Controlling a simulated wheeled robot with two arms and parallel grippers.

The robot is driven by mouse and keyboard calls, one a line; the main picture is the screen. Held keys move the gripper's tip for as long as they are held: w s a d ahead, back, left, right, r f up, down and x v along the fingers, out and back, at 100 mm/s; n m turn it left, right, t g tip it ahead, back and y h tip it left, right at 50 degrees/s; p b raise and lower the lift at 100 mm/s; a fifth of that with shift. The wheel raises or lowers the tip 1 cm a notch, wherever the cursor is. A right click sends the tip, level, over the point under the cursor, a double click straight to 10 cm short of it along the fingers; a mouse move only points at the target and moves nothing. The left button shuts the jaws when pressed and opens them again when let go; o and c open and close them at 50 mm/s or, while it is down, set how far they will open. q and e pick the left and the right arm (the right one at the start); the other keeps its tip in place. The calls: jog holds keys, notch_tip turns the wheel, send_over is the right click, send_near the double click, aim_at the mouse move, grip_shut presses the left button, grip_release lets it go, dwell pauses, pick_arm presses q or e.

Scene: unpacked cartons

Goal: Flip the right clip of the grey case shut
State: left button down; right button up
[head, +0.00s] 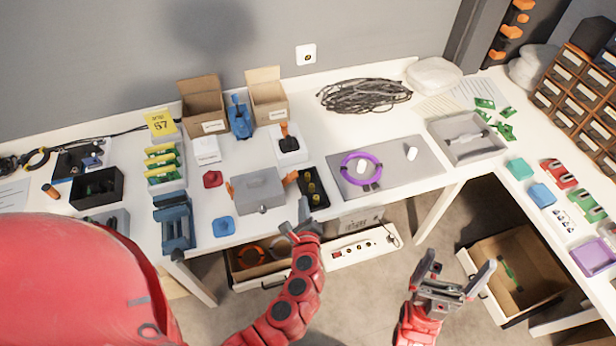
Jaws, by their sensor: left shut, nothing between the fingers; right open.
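The grey case (258,190) sits near the front edge of the white table with its lid down. Its orange right clip (290,177) sticks out from the right side and looks raised, not flat against the case. An orange left clip (230,190) shows at the other side. My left gripper (303,209) is shut and empty, just in front of the case's right side, a little below the right clip in the picture; I cannot tell if it touches anything. My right gripper (458,272) is open and empty, off the table's front edge.
A black tray with yellow-topped pieces (313,190) stands close to the case's right. A blue block (223,226) and a red piece (212,179) lie to its left. A white box with an orange-handled item (288,144) stands behind. A grey mat with a purple ring (400,178) lies further right.

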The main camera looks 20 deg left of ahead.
aim_at(289, 178)
pick_arm(q)
jog(key=shift+a+r, duration=0.1)
jog(key=shift+a, duration=0.05)
jog(key=shift+w+a, duration=0.2)
jog(key=shift+w, duration=0.15)
jog(key=p+x, duration=0.1)
jog(key=x, duration=0.8)
jog(key=shift+w, duration=0.1)
